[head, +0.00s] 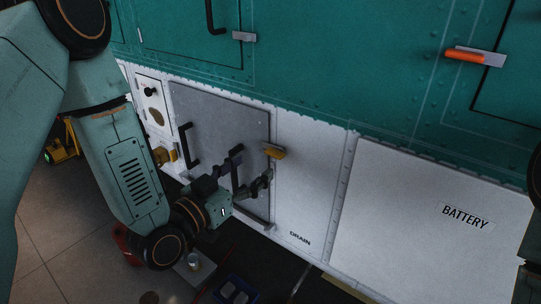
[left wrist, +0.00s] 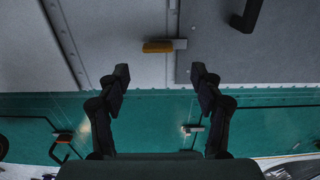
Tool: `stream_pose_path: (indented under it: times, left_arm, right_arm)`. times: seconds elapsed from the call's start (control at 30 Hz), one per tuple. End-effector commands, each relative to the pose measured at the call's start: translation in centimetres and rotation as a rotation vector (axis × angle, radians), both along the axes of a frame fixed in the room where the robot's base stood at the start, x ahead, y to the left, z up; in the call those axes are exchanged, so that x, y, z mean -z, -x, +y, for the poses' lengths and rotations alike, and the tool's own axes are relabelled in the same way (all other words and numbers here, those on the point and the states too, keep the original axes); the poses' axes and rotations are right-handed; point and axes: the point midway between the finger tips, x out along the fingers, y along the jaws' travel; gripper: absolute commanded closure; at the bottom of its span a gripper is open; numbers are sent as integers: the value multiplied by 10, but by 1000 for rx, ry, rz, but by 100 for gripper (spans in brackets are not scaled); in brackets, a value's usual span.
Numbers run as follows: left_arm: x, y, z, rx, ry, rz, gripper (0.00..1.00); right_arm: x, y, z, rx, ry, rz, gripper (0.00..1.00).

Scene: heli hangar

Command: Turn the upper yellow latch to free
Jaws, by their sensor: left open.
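The upper yellow latch (head: 273,151) sits at the right edge of a grey access panel (head: 215,125) in the white lower wall. In the left wrist view, the latch (left wrist: 158,47) lies level, its grey plate reaching across the panel edge. My left gripper (head: 252,163) is open in front of the panel's right part, just left of and below the latch in the head view. In the left wrist view, its fingers (left wrist: 160,72) stand apart with nothing between them, and the latch shows beyond the tips. A lower latch is not clearly seen. My right gripper is not in view.
A black handle (head: 189,146) stands out on the panel's left side. A yellow-brown block (head: 165,155) is left of it. An orange-handled latch (head: 465,55) is on the teal wall. The white BATTERY panel (head: 430,220) is to the right. Small items lie on the floor below.

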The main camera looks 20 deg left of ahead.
Motion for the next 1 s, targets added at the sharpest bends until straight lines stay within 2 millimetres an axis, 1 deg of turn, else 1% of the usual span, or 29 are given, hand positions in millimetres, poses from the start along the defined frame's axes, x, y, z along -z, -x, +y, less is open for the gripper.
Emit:
stream_pose_path:
  times: [0.3, 0.4, 0.5, 0.67, 0.87, 1.0]
  left_arm:
    - [-1, -41, -16, 3, -3, -2, 34]
    - [-1, -53, -20, 1, -3, 0, 34]
    - [-1, -60, -23, -1, -1, 0, 34]
    - [0, -64, -25, -2, 2, 2, 34]
    - [0, -64, -26, -2, 2, 2, 34]
    - [0, -64, -26, -2, 1, 1, 46]
  right_arm:
    - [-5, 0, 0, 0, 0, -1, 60]
    - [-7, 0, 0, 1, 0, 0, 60]
    - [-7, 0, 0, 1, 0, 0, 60]
    - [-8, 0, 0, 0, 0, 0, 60]
    - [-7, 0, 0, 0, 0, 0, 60]
    - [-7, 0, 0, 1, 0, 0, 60]
